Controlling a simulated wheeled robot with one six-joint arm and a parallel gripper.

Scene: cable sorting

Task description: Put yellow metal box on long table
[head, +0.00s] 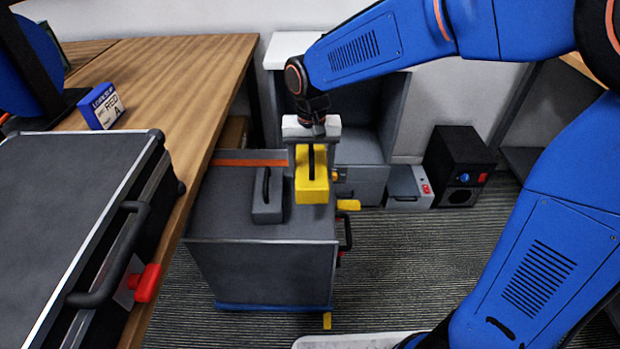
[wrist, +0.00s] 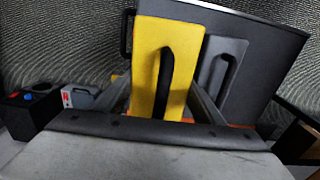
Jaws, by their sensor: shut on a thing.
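The yellow metal box (head: 312,190) has a dark handle on top and is at the right edge of the grey cabinet's top (head: 220,215). It fills the middle of the wrist view (wrist: 170,50). My gripper (head: 311,150) points down over the box, shut on it, with a grey finger on each side. I cannot tell whether the box rests on the cabinet or hangs just above it. The long wooden table (head: 200,75) runs along the left of the head view.
A grey metal box (head: 267,205) stands close left of the yellow one. A large black case (head: 70,190), a blue labelled box (head: 101,106) and a dark stand occupy the near part of the table; its far part is bare. A black speaker-like box (head: 458,165) stands on the floor.

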